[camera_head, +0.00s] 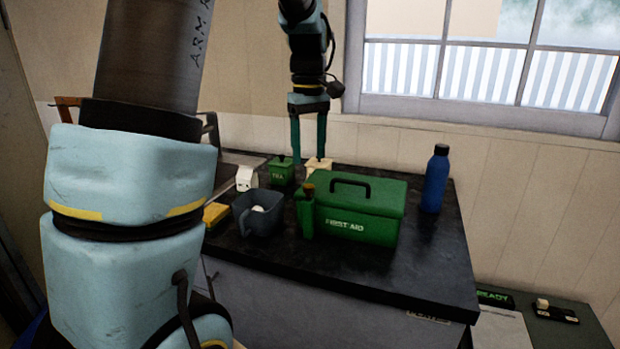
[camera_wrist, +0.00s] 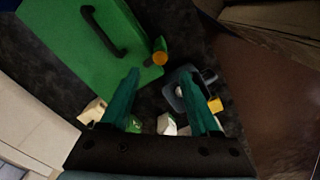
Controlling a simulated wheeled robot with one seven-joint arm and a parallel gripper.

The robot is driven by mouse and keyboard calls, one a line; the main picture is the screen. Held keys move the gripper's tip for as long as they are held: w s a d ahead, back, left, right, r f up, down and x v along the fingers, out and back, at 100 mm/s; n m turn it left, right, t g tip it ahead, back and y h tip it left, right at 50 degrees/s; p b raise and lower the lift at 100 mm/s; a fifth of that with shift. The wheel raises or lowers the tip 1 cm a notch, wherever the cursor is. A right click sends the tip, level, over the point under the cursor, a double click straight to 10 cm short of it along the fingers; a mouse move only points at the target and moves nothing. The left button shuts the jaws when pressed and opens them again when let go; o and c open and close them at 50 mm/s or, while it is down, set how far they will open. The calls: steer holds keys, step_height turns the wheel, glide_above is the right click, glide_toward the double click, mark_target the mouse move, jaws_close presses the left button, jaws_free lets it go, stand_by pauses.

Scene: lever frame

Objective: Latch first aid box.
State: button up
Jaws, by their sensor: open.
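The green first aid box (camera_head: 365,228) stands on the dark counter with its lid down and a black handle on top. The wrist view shows its lid (camera_wrist: 70,50) at the upper left. A green upright piece with a brown-orange end (camera_head: 308,212) stands at the box's left front corner; I cannot tell whether it is joined to the box. Its round end (camera_wrist: 160,58) also shows in the wrist view. My gripper (camera_head: 308,157) is open and empty, pointing down above the counter behind and left of the box. Both fingers (camera_wrist: 160,76) are clear of the box.
Left of the box are a grey mug (camera_head: 250,220), a yellow block (camera_head: 215,214), a white carton (camera_head: 246,178) and a green tea tin (camera_head: 282,172). A cream container (camera_head: 318,165) stands below my gripper. A blue bottle (camera_head: 435,180) stands to the right. The front right counter is clear.

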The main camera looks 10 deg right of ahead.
mark_target(308, 185)
step_height(308, 185, down, 8)
steer(key=shift+r+p, duration=0.2)
steer(key=shift+p, duration=0.5)
jaws_close()
